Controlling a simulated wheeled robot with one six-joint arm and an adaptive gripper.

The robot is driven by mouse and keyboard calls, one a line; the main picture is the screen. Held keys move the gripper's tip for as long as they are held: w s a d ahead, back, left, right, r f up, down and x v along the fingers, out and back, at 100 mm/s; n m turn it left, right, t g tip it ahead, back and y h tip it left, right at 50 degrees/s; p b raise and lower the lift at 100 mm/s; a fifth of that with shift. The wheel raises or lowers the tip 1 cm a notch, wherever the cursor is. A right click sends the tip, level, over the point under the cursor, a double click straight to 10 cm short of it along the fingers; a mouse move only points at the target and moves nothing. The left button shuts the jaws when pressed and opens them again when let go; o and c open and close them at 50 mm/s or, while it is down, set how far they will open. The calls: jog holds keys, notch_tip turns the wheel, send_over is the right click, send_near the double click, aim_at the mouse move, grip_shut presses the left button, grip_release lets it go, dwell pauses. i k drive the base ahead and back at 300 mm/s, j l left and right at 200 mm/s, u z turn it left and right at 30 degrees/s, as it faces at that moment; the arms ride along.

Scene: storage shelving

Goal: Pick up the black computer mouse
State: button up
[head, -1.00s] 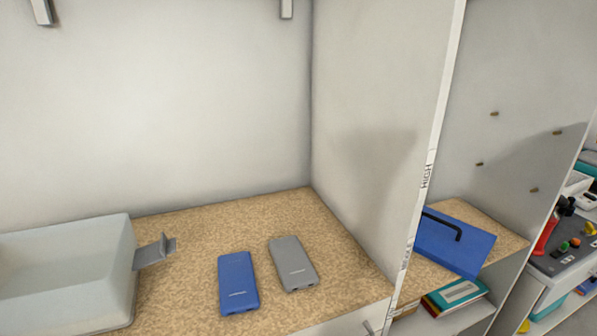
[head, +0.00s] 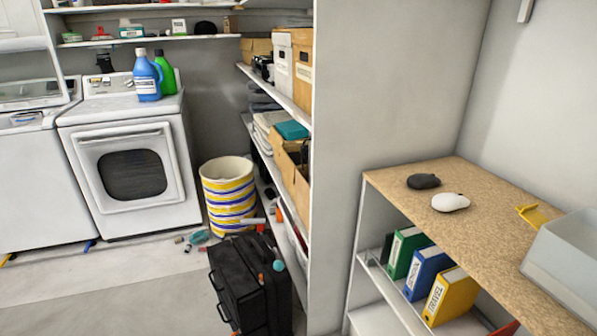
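The black computer mouse (head: 424,181) lies on the tan speckled shelf top, near its left back part, right of the white partition wall. A white computer mouse (head: 450,202) lies just in front of it and to its right, a small gap apart. Nothing covers the black mouse. My gripper is not in view.
On the speckled shelf top (head: 490,238) stand a yellow bracket-like piece (head: 538,216) and a translucent bin (head: 572,255) at right. Binders stand below, including a blue one (head: 427,272). A tall white partition (head: 375,95) bounds the left. A black case (head: 247,285) and a striped basket (head: 228,196) stand on the floor.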

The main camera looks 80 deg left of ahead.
aim_at(419, 181)
jog(key=u, duration=1.9)
jog(key=i+j+z, duration=0.25)
jog(key=i+j, duration=0.15)
jog(key=j, duration=0.15)
jog(key=i+j+z, duration=0.25)
jog(key=j, duration=0.4)
jog(key=i+j+z, duration=0.3)
jog(key=j, duration=0.4)
jog(key=i+j+z, duration=0.1)
jog(key=j, duration=0.3)
jog(key=i, duration=0.1)
